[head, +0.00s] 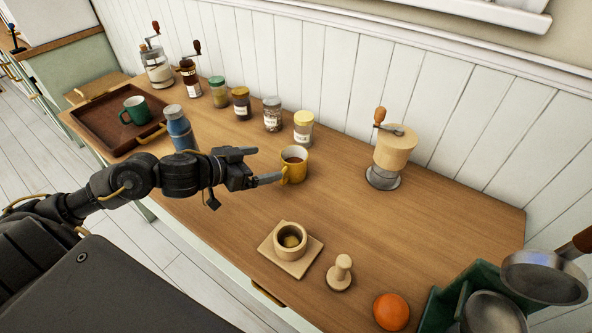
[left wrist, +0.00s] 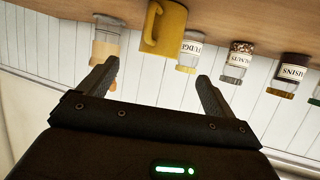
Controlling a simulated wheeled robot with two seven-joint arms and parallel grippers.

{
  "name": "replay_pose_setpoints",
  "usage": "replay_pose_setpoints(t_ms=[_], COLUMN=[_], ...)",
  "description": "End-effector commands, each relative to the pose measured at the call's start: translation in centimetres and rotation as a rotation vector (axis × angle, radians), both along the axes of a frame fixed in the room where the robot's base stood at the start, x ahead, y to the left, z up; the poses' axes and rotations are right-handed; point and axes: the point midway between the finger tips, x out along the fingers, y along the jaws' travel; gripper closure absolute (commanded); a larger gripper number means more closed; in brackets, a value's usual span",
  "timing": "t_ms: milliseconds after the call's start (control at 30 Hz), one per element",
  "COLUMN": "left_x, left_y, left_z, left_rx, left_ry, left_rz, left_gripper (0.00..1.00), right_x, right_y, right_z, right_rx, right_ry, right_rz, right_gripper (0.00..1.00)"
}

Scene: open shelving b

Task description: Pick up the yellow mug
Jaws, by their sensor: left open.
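The yellow mug (head: 294,162) stands upright on the wooden counter, with dark liquid showing inside it in the head view. My left gripper (head: 264,165) is open, just to the left of the mug. One fingertip overlaps the mug's near left side in the head view; I cannot tell whether it touches. Nothing is between the fingers. My right gripper is not in view.
Several jars, including a yellow-lidded jar (head: 303,128), stand behind the mug. A blue bottle (head: 180,128) is behind my left arm. A wooden grinder (head: 392,150) stands to the right. A mortar (head: 290,240), pestle (head: 340,272) and orange (head: 391,311) are nearer. The counter right of the mug is clear.

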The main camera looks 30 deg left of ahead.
Motion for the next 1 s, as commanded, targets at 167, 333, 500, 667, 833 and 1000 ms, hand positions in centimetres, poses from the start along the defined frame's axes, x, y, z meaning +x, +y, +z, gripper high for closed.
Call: replay_pose_setpoints(t_ms=[167,333,500,667,833,1000], left_x=[0.4,2.4,4.2,4.7,5.6,7.8], left_y=[-0.2,-1.1,-2.0,-2.3,-2.6,-3.7], left_z=[-0.1,-0.9,-1.9,-2.1,-2.5,-3.5], left_rx=[-0.001,-0.003,-0.001,0.0,-0.001,-0.003], left_ry=[-0.002,-0.003,-0.002,-0.001,-0.001,0.0], left_rz=[0.002,0.003,0.001,0.0,0.001,0.002], left_gripper=[0.09,0.09,0.09,0.09,0.09,0.09], right_x=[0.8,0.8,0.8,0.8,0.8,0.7], right_y=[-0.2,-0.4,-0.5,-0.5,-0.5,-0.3], right_z=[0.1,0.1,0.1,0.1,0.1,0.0], right_rx=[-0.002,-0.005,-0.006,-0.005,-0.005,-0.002], right_ry=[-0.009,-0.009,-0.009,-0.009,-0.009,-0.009], right_rz=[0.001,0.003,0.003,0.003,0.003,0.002], right_gripper=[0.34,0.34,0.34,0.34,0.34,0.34])
